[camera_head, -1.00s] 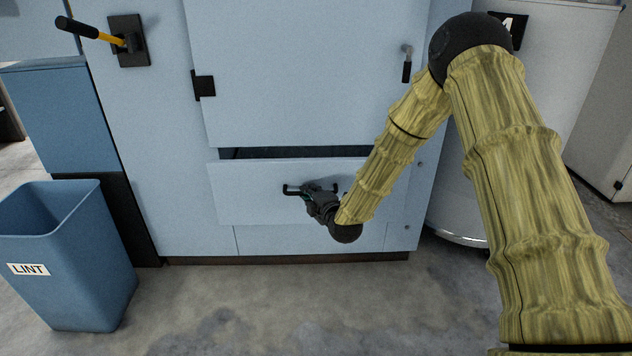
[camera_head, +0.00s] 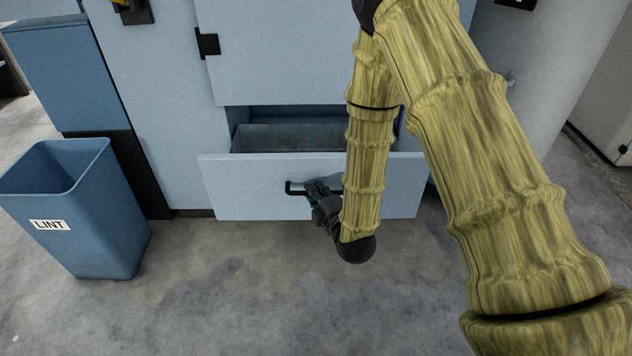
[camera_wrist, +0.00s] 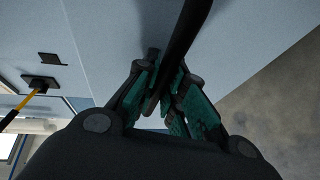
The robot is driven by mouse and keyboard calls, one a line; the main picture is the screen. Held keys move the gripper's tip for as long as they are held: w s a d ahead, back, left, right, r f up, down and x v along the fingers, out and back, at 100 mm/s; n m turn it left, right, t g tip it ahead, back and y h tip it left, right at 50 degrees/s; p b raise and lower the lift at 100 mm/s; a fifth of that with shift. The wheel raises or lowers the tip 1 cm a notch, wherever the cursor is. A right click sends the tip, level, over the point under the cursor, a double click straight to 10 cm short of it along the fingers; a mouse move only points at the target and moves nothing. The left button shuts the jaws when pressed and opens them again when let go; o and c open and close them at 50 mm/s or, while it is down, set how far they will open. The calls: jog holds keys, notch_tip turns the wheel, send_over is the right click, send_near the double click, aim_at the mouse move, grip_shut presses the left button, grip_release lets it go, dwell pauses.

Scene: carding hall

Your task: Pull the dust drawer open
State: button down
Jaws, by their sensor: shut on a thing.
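The dust drawer (camera_head: 250,185) is a light blue front low on the machine. It stands well out from the body, and its grey inside (camera_head: 290,138) shows above the front. A black bar handle (camera_head: 292,187) is fixed on the drawer front. My gripper (camera_head: 312,190) is shut on this handle, left of my arm. In the wrist view the green-padded fingers (camera_wrist: 168,98) close around the black handle bar (camera_wrist: 185,42). My arm hides part of the right side of the drawer.
A blue bin labelled LINT (camera_head: 85,235) stands on the floor to the left. The light blue machine panel (camera_head: 290,55) rises above the drawer. The concrete floor (camera_head: 240,285) in front of the drawer is clear.

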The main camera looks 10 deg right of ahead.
jog(key=shift+s, duration=0.25)
jog(key=shift+a, duration=0.1)
jog(key=c, duration=1.8)
grip_release()
jog(key=shift+o, duration=0.2)
jog(key=v, duration=1.2)
